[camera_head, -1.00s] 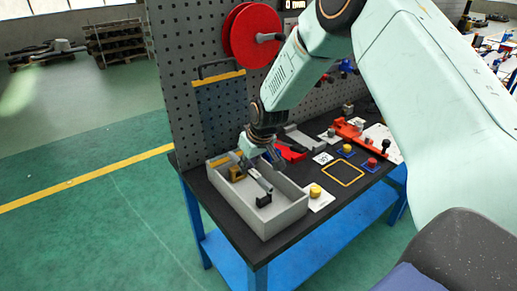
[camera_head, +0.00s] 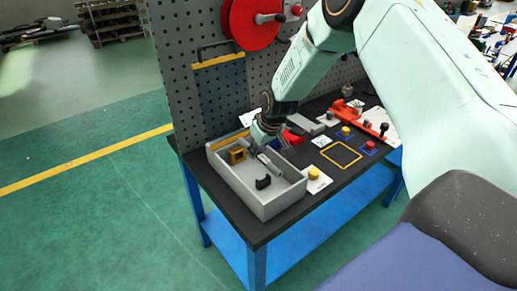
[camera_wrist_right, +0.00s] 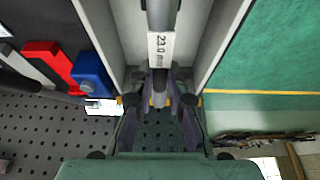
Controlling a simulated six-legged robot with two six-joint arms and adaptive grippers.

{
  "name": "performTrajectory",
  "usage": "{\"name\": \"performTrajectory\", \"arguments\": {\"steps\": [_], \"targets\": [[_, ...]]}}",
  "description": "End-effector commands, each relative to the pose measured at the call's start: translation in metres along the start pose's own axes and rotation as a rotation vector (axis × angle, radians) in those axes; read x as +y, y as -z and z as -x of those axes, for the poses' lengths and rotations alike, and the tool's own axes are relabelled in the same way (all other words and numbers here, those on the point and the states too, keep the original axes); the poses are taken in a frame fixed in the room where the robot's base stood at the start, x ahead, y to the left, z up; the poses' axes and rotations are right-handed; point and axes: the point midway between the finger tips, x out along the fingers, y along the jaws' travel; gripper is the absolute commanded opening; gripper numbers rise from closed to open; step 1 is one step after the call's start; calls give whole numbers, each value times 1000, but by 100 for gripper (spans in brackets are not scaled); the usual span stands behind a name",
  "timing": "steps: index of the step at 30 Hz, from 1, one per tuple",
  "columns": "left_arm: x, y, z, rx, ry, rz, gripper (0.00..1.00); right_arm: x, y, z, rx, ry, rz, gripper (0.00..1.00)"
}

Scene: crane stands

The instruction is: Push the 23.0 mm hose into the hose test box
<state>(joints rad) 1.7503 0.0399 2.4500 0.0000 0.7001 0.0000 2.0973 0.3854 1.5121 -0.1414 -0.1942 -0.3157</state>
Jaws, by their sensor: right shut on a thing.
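The hose test box (camera_head: 223,177) is a light grey open box at the left end of the bench. My right gripper (camera_head: 259,147) is over the box's far right side, shut on the grey hose (camera_head: 271,163). The hose slants over the box interior, apart from the black holder in the picture. In the right wrist view the hose (camera_wrist_right: 160,20) carries a "23.0 mm" label and runs between the box walls, away from my gripper (camera_wrist_right: 162,100). Whether it touches the floor is unclear. My left gripper is out of view.
A pegboard (camera_head: 185,90) stands behind the bench, with a red reel (camera_head: 250,22). Right of the box are a yellow knob (camera_head: 314,173), a yellow square outline (camera_head: 341,156) and red fixtures (camera_head: 346,112). The bench's front edge is clear.

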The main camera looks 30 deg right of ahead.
Motion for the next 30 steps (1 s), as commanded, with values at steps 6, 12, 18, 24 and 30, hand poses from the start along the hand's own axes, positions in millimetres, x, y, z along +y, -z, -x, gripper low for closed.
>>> {"name": "performTrajectory", "arguments": {"steps": [6,12,18,24,30], "targets": [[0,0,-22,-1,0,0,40,0,-8,-22,2,-1,1,0],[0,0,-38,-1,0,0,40,0,-15,-37,2,-1,1,0],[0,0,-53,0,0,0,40,0,-21,-53,2,-1,0,0],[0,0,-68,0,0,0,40,0,-27,-67,3,-1,-1,0],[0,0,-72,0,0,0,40,0,-29,-72,3,-1,0,0]]}}
